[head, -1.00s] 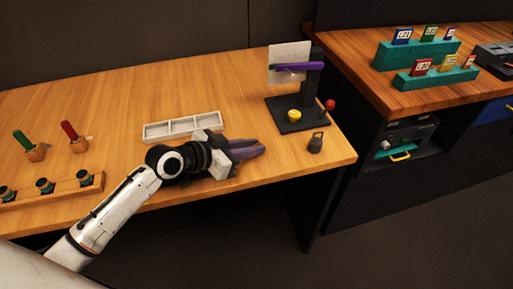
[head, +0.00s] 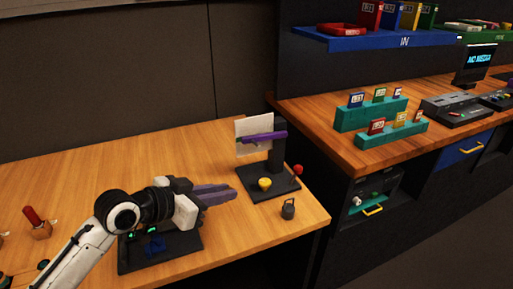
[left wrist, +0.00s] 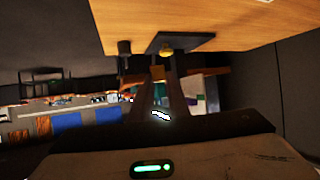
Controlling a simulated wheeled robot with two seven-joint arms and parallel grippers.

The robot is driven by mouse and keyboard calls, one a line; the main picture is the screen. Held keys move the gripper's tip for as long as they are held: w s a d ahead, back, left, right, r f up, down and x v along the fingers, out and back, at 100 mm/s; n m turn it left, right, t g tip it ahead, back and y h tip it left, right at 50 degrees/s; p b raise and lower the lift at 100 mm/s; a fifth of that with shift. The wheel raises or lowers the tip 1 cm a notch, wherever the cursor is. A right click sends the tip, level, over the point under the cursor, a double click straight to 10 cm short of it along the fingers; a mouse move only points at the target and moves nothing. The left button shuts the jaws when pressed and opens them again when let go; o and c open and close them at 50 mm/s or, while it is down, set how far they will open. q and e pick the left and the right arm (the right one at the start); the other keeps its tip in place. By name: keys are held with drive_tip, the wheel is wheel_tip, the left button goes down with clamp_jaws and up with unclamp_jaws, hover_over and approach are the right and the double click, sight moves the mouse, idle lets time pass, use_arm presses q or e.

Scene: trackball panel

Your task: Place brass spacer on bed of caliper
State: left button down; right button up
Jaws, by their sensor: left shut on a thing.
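My left gripper (head: 220,194) comes in from the left above the table, its long dark purple fingers close together and pointing right. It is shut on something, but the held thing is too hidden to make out. The left wrist view shows the two fingers close to each other (left wrist: 163,95). A black stand (head: 276,190) stands right of the fingertips, with a column, a white panel and a purple bar. A yellow cup-like piece (head: 265,184) sits on its base. I cannot surely pick out the brass spacer or tell which device is the caliper. My right gripper is out of view.
A small dark weight-like piece (head: 288,208) stands near the table's right edge. A dark panel (head: 185,254) with green lights lies below my left wrist. A red-handled tool (head: 32,215) is at left. Teal racks (head: 360,119) stand on the right counter. The table behind my gripper is clear.

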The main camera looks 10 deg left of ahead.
use_arm(q)
drive_tip(key=s+a+r+m+g+h, duration=0.1)
drive_tip(key=s+r+m, duration=0.1)
drive_tip(key=s, duration=0.6)
drive_tip(key=s+a+r+m+g+h, duration=0.1)
drive_tip(key=s+r+m+g+h, duration=0.1)
drive_tip(key=s, duration=0.5)
drive_tip(key=shift+s+a, duration=0.35)
drive_tip(key=shift+s, duration=0.05)
drive_tip(key=shift+r, duration=0.15)
